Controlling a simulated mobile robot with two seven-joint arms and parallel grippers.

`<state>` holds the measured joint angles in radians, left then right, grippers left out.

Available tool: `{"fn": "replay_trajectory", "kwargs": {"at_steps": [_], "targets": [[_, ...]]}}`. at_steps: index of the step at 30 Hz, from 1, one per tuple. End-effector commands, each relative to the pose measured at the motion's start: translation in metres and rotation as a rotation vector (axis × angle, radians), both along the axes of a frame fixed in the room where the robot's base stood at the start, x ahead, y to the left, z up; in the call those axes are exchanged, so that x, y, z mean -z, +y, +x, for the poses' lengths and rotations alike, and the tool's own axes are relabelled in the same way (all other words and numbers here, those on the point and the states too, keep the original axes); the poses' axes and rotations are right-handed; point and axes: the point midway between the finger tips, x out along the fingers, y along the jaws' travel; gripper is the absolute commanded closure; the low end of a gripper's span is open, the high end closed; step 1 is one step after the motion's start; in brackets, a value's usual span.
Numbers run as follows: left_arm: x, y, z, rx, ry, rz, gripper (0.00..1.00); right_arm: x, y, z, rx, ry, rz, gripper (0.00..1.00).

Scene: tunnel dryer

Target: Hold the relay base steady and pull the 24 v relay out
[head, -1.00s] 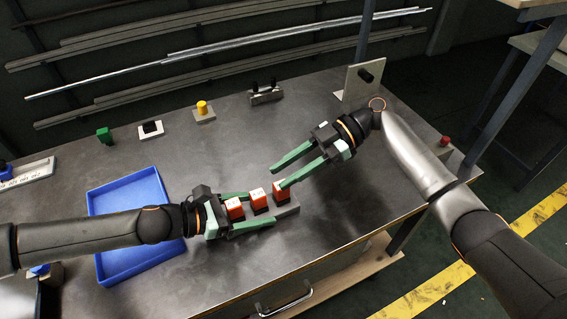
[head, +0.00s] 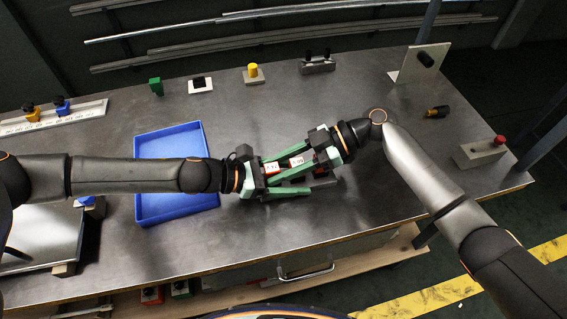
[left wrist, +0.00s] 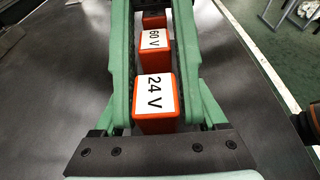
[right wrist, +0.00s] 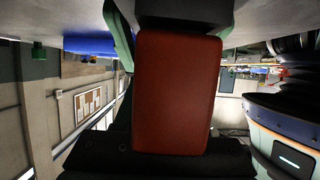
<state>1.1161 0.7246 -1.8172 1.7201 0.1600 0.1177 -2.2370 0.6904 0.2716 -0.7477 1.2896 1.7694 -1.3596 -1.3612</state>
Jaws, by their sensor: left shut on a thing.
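The relay base (head: 322,183) is a grey block on the metal bench, with red relays in a row on it. The 24 V relay (left wrist: 155,105) is nearest my left palm. The 60 V relay (left wrist: 154,47) and another red relay (left wrist: 154,20) stand behind it. My left gripper (head: 305,173) is shut on the relay base, its green fingers along both sides of the row. My right gripper (head: 279,170) reaches over the row from the right. A red block (right wrist: 175,95) fills its wrist view close up. The fingers overlap, so its opening is unclear.
A blue tray (head: 175,212) lies left of the relays, under my left arm. A green block (head: 155,87), a yellow-knobbed block (head: 252,76) and other fixtures stand along the back. A red-button box (head: 481,152) is at the right.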

Motion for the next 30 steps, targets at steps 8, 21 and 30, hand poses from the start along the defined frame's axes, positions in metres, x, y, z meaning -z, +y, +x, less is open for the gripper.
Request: {"fn": "replay_trajectory", "kwargs": {"at_steps": [8, 21, 30], "targets": [[-0.0005, -0.0001, 0.0002, 0.000, 0.000, -0.001, 0.95, -0.0002, -0.0004, 0.0001, 0.000, 0.000, 0.000, 0.84], [-0.0006, -0.0002, 0.0003, 0.000, 0.000, -0.001, 0.95, -0.0004, -0.0005, 0.0003, 0.001, 0.000, 0.000, 0.79], [-0.0006, -0.0001, 0.0004, 0.000, 0.000, -0.001, 0.95, -0.0005, -0.0004, 0.0004, 0.001, 0.000, 0.000, 1.00]]}}
